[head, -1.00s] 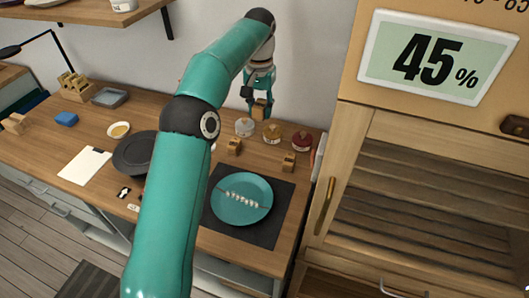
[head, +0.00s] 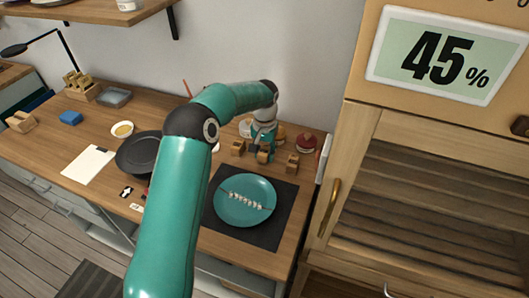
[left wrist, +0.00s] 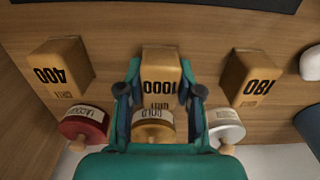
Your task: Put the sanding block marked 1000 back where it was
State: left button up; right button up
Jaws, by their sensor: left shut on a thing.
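The tan sanding block marked 1000 (left wrist: 160,84) is between the fingers of my left gripper (left wrist: 158,92) in the left wrist view. In the head view my left gripper (head: 263,146) is low over the bench, with the block (head: 263,157) below it. The block is between the block marked 180 (left wrist: 250,75) and the block marked 400 (left wrist: 58,68), roughly in line with them. They show in the head view as the left block (head: 237,148) and right block (head: 292,163). I cannot tell whether the held block touches the bench. My right gripper is out of view.
Close behind the blocks stand a red lacquer jar (left wrist: 84,124), a gold jar (left wrist: 153,127) and a white-labelled jar (left wrist: 224,127). In front, a teal plate (head: 245,212) lies on a dark mat (head: 284,207). A wooden cabinet (head: 345,150) rises at the right.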

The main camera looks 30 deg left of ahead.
aim_at(264, 150)
pick_arm(q)
jog(key=shift+f, duration=0.2)
jog(key=o, duration=1)
jog(key=shift+f, duration=0.1)
notch_tip(264, 150, up, 12)
jog(key=shift+r+b, duration=0.1)
jog(key=shift+b, duration=0.2)
